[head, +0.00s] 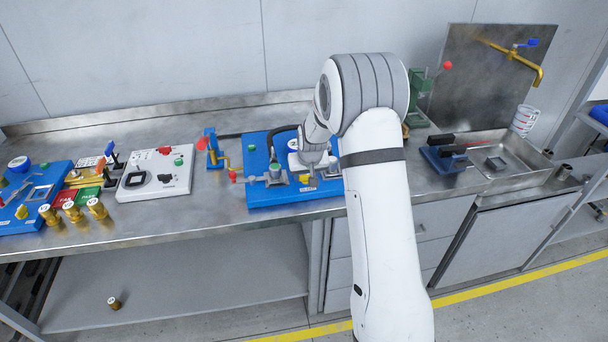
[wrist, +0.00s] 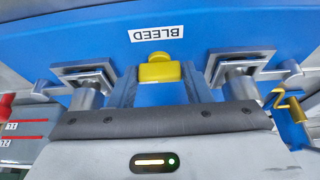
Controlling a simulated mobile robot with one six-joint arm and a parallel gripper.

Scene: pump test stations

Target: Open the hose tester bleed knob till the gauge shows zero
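The hose tester is a blue board (head: 262,150) on the steel bench, partly hidden behind my arm in the head view. Its yellow bleed knob (wrist: 160,70) sits under an upside-down BLEED label (wrist: 158,33) in the wrist view. A small yellow spot low on the board in the head view looks like the same knob (head: 304,179). My gripper (wrist: 163,80) is open, its two grey fingers standing on either side of the knob with gaps between. It also shows low over the board in the head view (head: 308,165). I cannot make out the gauge or its reading.
A white box (head: 155,172) with a dark dial and a blue station (head: 30,200) with brass pieces stand to the left. A red-tipped lever (head: 233,175) is at the board's left edge. A sink (head: 500,160) with a brass tap is at the right.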

